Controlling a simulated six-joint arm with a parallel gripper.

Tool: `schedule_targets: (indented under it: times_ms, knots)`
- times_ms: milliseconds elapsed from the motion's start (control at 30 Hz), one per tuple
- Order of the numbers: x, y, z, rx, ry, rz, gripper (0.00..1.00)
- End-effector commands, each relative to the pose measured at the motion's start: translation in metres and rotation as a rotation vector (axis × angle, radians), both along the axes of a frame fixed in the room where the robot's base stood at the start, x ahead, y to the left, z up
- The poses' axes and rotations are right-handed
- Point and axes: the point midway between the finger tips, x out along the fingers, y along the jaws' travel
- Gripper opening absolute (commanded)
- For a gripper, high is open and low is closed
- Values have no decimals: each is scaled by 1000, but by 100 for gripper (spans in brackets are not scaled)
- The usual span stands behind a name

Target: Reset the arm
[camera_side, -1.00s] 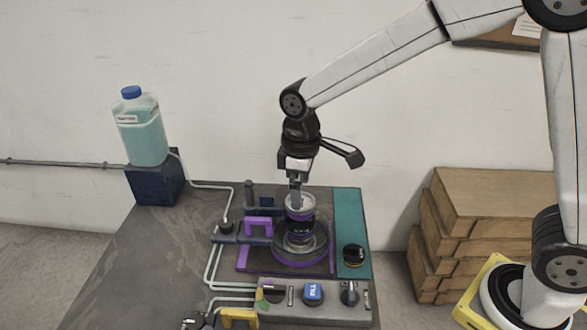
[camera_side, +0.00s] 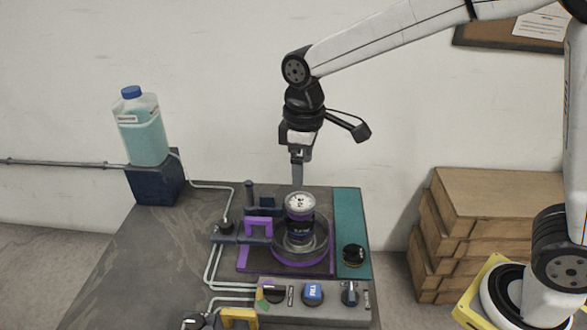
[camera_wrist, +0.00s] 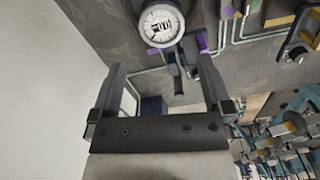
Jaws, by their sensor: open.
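My gripper (camera_side: 298,180) hangs pointing down in the side view, a little above a dark round canister with a white dial on top (camera_side: 300,202). In the wrist view my gripper (camera_wrist: 158,70) shows two fingers spread apart with nothing between them. The dial (camera_wrist: 161,26) shows beyond the fingertips there, apart from them. The canister stands upright in a clear round dish with a purple base (camera_side: 318,262) on the table. My arm reaches in from the upper right.
A control box with a blue FILL button (camera_side: 313,292) and knobs lies at the table front. A purple bracket (camera_side: 258,226) stands left of the canister. A teal-filled jug (camera_side: 142,135) stands back left. Stacked boxes (camera_side: 480,225) stand right of the table.

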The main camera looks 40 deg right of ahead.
Motion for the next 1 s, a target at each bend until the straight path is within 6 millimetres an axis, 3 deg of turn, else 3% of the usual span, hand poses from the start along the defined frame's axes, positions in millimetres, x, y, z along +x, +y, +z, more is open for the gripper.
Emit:
schedule_targets:
  times_ms: [267, 700, 1000]
  knots:
    - [-19, -30, -25, 13, -43, -135, 100]
    - [-89, -95, -83, 54, -173, -495, 100]
    - [-116, -110, -99, 71, -216, -607, 100]
